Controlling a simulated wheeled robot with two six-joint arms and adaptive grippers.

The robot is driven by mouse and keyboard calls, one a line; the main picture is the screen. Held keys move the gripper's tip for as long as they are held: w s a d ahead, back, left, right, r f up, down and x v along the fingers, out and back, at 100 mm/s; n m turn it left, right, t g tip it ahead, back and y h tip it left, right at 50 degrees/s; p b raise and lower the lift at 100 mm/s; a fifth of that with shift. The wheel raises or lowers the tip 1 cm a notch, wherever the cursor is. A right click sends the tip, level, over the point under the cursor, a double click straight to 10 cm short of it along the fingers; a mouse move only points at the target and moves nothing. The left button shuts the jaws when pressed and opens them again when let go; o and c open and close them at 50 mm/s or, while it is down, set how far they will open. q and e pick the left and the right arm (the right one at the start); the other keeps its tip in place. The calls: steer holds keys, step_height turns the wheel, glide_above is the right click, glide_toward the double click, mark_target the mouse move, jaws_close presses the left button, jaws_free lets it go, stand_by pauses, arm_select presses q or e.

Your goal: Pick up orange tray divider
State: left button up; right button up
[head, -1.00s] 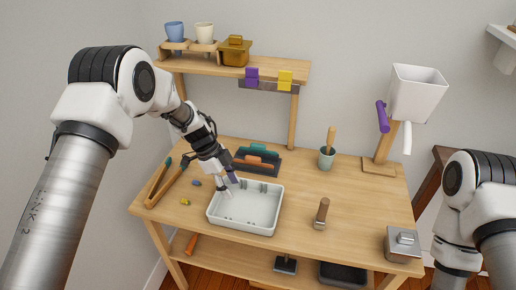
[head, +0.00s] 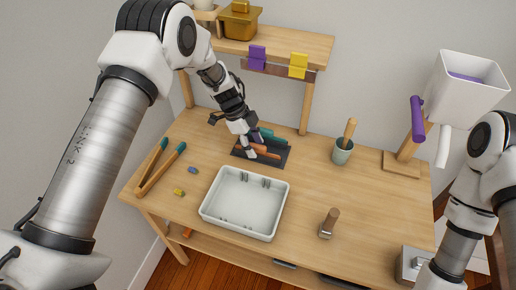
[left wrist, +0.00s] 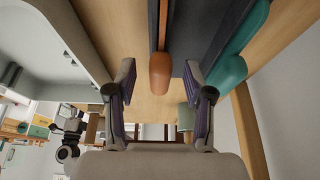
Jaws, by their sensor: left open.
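The orange tray divider (left wrist: 159,76) sits in a dark rack (head: 275,160) at the back of the table. Its rounded end shows between my left gripper's fingers in the left wrist view. My left gripper (left wrist: 160,104) is open, with one finger on each side of the orange end and a gap visible on both sides. In the head view my left gripper (head: 260,150) is over the rack and hides part of the divider. A teal divider (left wrist: 230,82) stands in the same rack, just beyond one finger. My right gripper is out of view.
A white tray (head: 208,208) stands empty in front of the rack. Teal-tipped tongs (head: 153,172) lie at the left. A shelf (head: 285,48) rises behind.

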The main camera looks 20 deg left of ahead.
mark_target(258, 151)
arm_select(q)
steer(key=x, duration=0.3)
steer(key=shift+f, duration=0.15)
jaws_close()
